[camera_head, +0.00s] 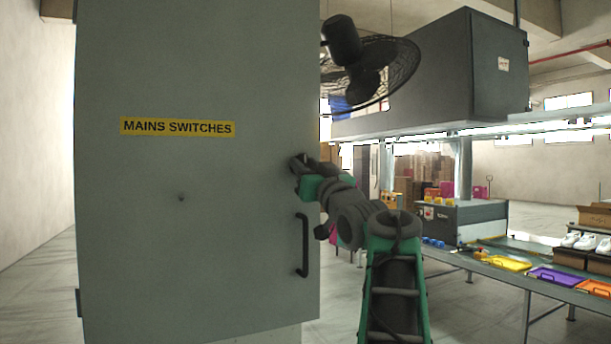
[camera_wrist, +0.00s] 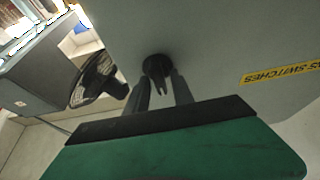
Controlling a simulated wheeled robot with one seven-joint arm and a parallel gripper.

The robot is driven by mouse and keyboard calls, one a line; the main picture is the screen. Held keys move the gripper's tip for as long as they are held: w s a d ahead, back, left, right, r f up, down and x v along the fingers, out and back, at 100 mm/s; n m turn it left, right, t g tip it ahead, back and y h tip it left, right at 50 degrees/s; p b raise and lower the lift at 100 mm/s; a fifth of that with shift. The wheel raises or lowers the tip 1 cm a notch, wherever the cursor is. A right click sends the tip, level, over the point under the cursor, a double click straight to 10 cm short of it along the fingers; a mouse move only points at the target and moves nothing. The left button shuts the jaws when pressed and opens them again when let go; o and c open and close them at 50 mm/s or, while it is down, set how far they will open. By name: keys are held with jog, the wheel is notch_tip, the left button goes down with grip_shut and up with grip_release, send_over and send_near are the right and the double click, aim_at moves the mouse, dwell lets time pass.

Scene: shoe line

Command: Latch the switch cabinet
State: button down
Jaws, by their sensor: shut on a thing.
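The grey switch cabinet (camera_head: 190,270) stands upright at the left of the head view, with its door front facing me. A yellow "MAINS SWITCHES" label (camera_head: 178,127) is on the door and shows at the right of the wrist view (camera_wrist: 282,74). A black bar handle (camera_head: 303,245) is low on the door's right side. My gripper (camera_head: 299,167) is at the door's right edge, above the handle. In the wrist view its fingers (camera_wrist: 163,86) are shut on a dark latch knob (camera_wrist: 157,66) on the door face. The head view hides the knob behind my gripper.
A black fan (camera_head: 365,65) and a dark grey box unit (camera_head: 440,70) hang to the right of the cabinet. A work line carries a yellow tray (camera_head: 507,262), a purple tray (camera_head: 553,277) and white shoes (camera_head: 585,241). The floor left of the cabinet is clear.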

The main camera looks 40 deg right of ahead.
jog(key=c, duration=1.4)
grip_release()
jog(key=b+v, duration=0.3)
jog(key=v, duration=0.4)
jog(key=shift+s+b, duration=0.3)
jog(key=shift+s, duration=0.05)
jog(key=shift+a, duration=0.1)
